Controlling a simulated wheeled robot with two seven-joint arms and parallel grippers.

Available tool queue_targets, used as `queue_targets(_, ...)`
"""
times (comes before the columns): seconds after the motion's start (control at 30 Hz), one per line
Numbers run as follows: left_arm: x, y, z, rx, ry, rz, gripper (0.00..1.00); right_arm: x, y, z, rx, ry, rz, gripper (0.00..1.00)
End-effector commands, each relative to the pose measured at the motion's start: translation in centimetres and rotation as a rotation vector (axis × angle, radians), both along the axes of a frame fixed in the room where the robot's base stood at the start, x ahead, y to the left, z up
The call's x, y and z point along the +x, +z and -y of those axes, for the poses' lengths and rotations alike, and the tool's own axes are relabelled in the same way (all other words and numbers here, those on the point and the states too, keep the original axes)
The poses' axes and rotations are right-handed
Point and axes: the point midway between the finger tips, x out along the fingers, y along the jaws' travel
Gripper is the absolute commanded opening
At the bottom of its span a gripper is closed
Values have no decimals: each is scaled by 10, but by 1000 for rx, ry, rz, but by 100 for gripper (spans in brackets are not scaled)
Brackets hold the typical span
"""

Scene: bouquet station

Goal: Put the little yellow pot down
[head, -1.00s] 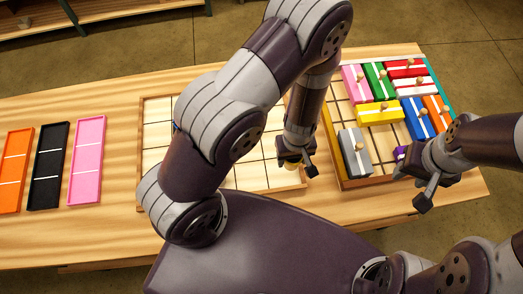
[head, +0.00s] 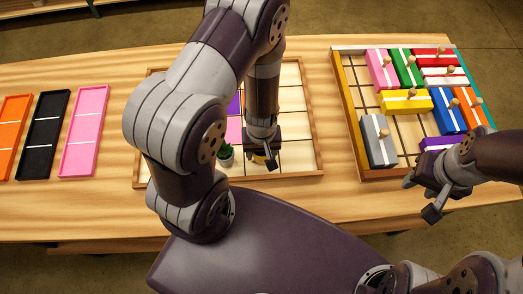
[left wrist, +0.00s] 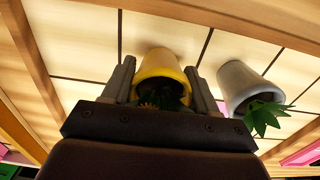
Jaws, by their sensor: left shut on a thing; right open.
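My left gripper (head: 264,156) is shut on the little yellow pot (left wrist: 160,68), which holds a small green plant. In the head view the gripper mostly hides this pot. It is over the near part of the gridded wooden tray (head: 312,130); I cannot tell whether its base touches the tray. A grey-white pot (left wrist: 240,82) with a green plant stands beside it, apart from it, in the left wrist view; in the head view its plant (head: 226,152) shows just left of my left gripper. My right gripper (head: 420,196) is open and empty at the right.
A second wooden tray (head: 342,105) at the right holds several knobbed blocks, including a yellow block (head: 405,101) and a grey block (head: 378,141). Purple (head: 234,104) and pink (head: 233,130) pieces lie in the gridded tray. Pink (head: 84,130), black (head: 45,135) and orange trays (head: 10,135) lie left.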

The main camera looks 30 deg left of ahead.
Motion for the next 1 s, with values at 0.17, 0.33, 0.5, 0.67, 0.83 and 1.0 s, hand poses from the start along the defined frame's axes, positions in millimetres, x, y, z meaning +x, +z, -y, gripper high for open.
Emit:
queue_targets(0.17, 0, -3, 0, 0, 0, 0, 75, 0, -3, 0, 0, 0, 0, 43)
queue_targets(0.33, 0, -3, 0, 0, 0, 0, 84, 0, -3, 0, 0, 0, 0, 43)
queue_targets(0.5, 0, 0, 0, 0, 0, 0, 84, 0, 0, 0, 0, 0, 0, 43)
queue_targets(0.67, 0, 24, 0, 0, 0, 0, 84, 0, 14, 0, 0, 0, 0, 43)
queue_targets(0.83, 0, 69, 0, 0, 0, 0, 84, 0, 43, 0, 0, 0, 0, 43)
queue_targets(1.0, 0, 107, 0, 0, 0, -1, 84, 0, 68, 0, 0, 0, 0, 43)
